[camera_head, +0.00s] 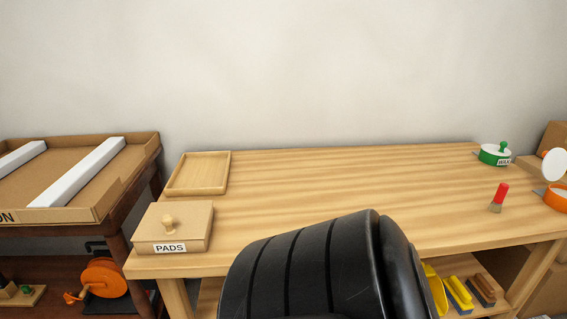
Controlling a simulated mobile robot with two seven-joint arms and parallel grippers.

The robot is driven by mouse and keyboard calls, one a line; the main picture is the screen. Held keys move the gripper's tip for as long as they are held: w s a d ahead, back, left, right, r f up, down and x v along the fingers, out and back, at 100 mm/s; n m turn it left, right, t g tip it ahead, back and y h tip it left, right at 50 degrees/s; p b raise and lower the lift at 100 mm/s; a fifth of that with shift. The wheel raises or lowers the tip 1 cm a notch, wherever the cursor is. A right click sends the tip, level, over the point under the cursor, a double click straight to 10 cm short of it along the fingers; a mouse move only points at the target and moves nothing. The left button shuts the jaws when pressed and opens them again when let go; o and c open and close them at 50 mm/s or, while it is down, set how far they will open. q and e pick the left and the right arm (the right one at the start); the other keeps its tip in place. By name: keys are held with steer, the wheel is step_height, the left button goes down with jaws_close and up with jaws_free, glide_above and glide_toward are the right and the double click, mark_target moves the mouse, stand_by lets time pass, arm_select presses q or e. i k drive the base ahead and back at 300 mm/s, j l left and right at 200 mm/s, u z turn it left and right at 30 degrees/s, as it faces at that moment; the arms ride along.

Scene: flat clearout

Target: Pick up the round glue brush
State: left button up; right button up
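A brush with a red handle and a short brownish bristle end (497,197) stands near the right end of the wooden table (340,185). It looks roughly upright, with the bristles down and the handle leaning slightly right. I cannot tell from here whether its head is round. Neither of my grippers is in view. A large black ribbed part, which looks like one of my arm links, fills the bottom middle and hides part of the table's front edge.
A PADS box (173,228) and an empty wooden tray (171,188) occupy the table's left. A green WAX pot (494,158) and an orange pot (556,198) stand at the right. The table's middle is clear. A cardboard tray (125,185) is far left.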

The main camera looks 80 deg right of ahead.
mark_target(495, 206)
steer(key=z, duration=3.45)
steer(key=k+j+z, duration=0.15)
steer(key=j+z, duration=0.2)
steer(key=k+j+z, duration=0.15)
steer(key=z, duration=0.25)
steer(key=j, duration=0.1)
